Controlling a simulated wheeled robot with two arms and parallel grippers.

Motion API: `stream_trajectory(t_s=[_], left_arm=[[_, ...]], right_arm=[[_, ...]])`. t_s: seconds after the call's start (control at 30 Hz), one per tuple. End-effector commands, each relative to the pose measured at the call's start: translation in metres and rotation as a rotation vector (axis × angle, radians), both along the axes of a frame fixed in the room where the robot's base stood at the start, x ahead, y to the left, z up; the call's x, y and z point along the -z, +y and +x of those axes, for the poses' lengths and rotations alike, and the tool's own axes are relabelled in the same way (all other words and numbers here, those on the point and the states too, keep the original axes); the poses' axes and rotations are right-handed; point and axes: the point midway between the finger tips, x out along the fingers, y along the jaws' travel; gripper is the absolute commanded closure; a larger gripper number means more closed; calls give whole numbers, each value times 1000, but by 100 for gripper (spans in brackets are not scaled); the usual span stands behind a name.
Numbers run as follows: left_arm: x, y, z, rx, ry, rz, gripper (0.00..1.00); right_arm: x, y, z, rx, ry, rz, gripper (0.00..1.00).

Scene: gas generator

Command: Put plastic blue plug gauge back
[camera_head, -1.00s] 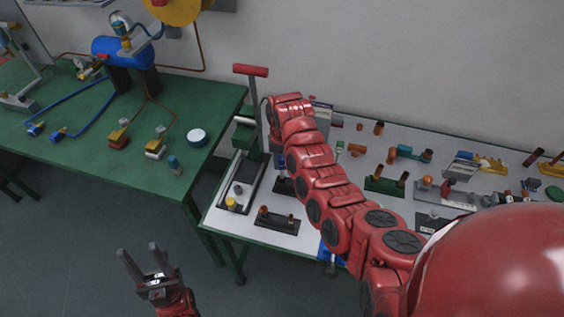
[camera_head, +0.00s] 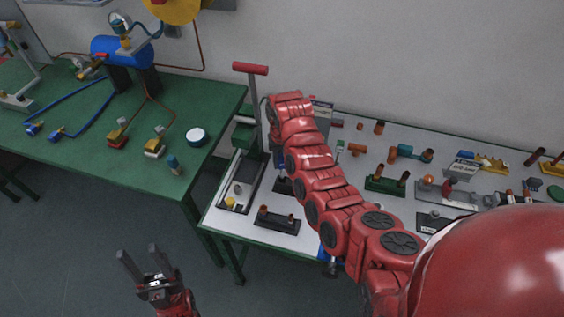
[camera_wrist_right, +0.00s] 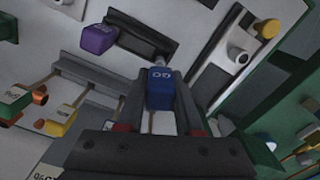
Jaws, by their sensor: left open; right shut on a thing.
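The blue plug gauge (camera_wrist_right: 160,88), with light lettering on its face, shows in the right wrist view. My right gripper (camera_wrist_right: 158,98) is shut on it, one dark finger on each side. Just beyond it is a dark holder (camera_wrist_right: 144,41), with a purple plug gauge (camera_wrist_right: 98,39) at its left end. The blue gauge is close to the holder's right end; I cannot tell whether they touch. In the head view my red right arm hides most of the right gripper area. My left gripper (camera_head: 146,265) is open and empty, over the floor.
A tool with a red handle (camera_head: 250,69) rises beside my right arm. A green table (camera_head: 60,160) with a blue tank (camera_head: 122,50) stands left.

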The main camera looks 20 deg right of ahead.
Motion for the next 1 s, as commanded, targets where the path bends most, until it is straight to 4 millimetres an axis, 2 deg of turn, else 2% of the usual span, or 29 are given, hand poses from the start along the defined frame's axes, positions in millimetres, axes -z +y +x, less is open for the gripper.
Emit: stream_trajectory(t_s=[0.37,1.0], left_arm=[[1,0,0,0,0,0,50],[12,0,0,0,0,0,50]], right_arm=[[1,0,0,-1,0,0,100],[20,1,0,-1,0,0,100]])
